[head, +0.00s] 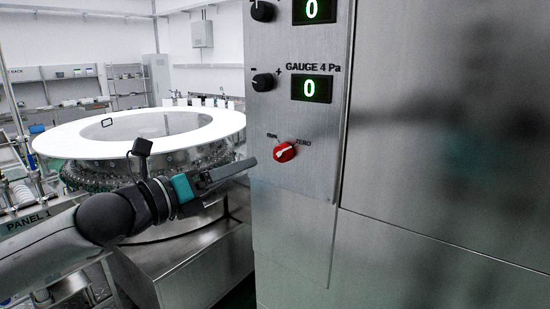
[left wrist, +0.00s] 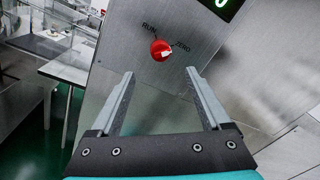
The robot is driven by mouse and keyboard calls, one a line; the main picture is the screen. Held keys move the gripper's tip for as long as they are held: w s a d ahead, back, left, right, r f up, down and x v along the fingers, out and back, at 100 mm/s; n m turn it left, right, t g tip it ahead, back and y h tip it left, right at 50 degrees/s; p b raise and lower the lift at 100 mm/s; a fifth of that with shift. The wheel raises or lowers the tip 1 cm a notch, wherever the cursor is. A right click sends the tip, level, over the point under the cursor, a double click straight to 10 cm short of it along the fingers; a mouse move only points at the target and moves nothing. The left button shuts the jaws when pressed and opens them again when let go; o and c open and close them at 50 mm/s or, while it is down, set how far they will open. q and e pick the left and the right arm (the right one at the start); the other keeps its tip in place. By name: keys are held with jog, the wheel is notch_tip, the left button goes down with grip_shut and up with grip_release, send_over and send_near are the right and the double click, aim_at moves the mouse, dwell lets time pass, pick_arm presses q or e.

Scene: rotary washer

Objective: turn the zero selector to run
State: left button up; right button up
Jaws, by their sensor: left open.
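The zero selector (head: 285,151) is a small red knob on the grey metal panel, with the label RUN at its upper left and ZERO at its upper right. Its white mark points to the ZERO side. The knob also shows in the left wrist view (left wrist: 159,49), just beyond and between the fingertips. My left gripper (head: 250,163) is just left of the knob in the head view, apart from it. In the left wrist view its two fingers (left wrist: 160,73) are spread with nothing between them. My right gripper is not in view.
Above the selector are a black knob (head: 263,82) and a green gauge display (head: 311,88) reading 0. A round washer with a white ring top (head: 90,140) stands behind my left arm. The panel (head: 300,225) is bare below the selector.

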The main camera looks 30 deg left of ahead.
aim_at(275, 155)
pick_arm(q)
jog(key=shift+w+d+b, duration=0.2)
jog(key=shift+w+b, duration=0.1)
jog(key=shift+w, duration=0.75)
jog(key=shift+w+d+b, duration=0.15)
jog(key=shift+w+b, duration=0.2)
jog(key=shift+w, duration=0.65)
jog(key=shift+w+d+b, duration=0.2)
jog(key=shift+w+b, duration=0.1)
jog(key=shift+w, duration=0.75)
jog(key=w+b, duration=0.2)
jog(key=shift+w+d+f+b, duration=0.1)
jog(key=shift+d+f+b, duration=0.05)
jog(key=shift+d+b, duration=0.15)
jog(key=w+b, duration=0.2)
jog(key=b, duration=0.1)
jog(key=shift+w+a+b, duration=0.15)
jog(key=shift+b, duration=0.25)
jog(key=shift+w+d+b, duration=0.25)
jog(key=shift+w+b, duration=0.15)
